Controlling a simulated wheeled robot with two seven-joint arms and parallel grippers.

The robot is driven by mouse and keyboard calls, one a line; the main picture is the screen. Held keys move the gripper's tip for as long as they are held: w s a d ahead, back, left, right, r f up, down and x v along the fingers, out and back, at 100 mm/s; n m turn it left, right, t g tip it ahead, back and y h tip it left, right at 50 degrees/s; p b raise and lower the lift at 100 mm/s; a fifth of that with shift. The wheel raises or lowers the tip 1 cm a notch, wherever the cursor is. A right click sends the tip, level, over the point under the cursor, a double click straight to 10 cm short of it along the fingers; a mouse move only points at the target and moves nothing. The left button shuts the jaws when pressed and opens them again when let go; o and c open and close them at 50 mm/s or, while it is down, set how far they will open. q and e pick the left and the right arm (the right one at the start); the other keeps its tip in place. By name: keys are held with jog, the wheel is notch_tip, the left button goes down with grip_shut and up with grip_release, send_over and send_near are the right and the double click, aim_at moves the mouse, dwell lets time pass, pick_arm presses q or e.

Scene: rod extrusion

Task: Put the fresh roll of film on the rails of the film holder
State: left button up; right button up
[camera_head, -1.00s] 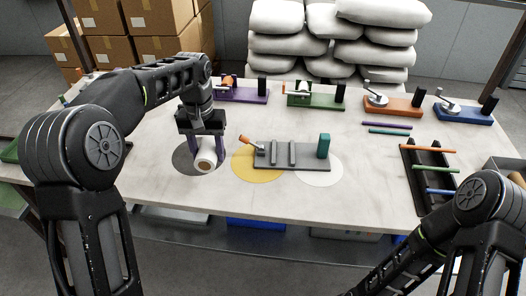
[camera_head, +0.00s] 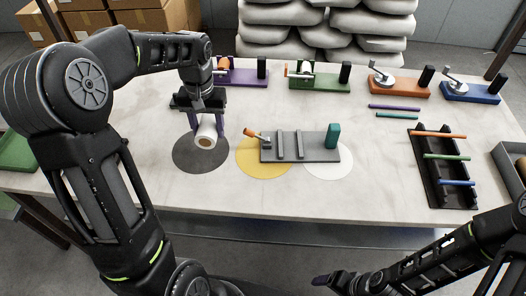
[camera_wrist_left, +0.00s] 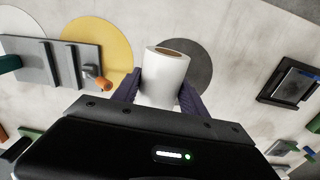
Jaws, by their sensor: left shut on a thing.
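The fresh roll of film (camera_head: 208,137) is white with a brown core. My left gripper (camera_head: 205,130) is shut on it and holds it over the back part of the dark grey disc (camera_head: 200,158). In the left wrist view the roll (camera_wrist_left: 163,80) sits between the purple fingers. The film holder (camera_head: 320,153) is a grey base with two upright rails, an orange-tipped lever at its left and a teal block at its right. It stands right of the roll, apart from it. My right gripper (camera_head: 325,280) shows only partly at the bottom edge; its opening is unclear.
The holder covers parts of a yellow disc (camera_head: 262,171) and a white disc (camera_head: 330,170). Several coloured stations, including an orange one (camera_head: 402,90), line the back. A black rack (camera_head: 432,190) with coloured rods lies at right. The table front is clear.

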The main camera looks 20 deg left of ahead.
pick_arm(q)
send_over(215, 159)
jog(key=shift+a+f+p, duration=0.1)
jog(key=shift+f+p, duration=0.3)
jog(key=shift+f, duration=2.7)
jog(key=shift+f+p, duration=0.3)
jog(key=shift+f, duration=1.6)
jog(key=shift+f, duration=0.1)
jog(key=o, duration=1.4)
jog(key=shift+o, duration=0.2)
notch_tip(215, 159, up, 12)
jog(key=shift+r+b, duration=0.15)
jog(key=shift+b, duration=0.4)
jog(key=shift+o, duration=0.2)
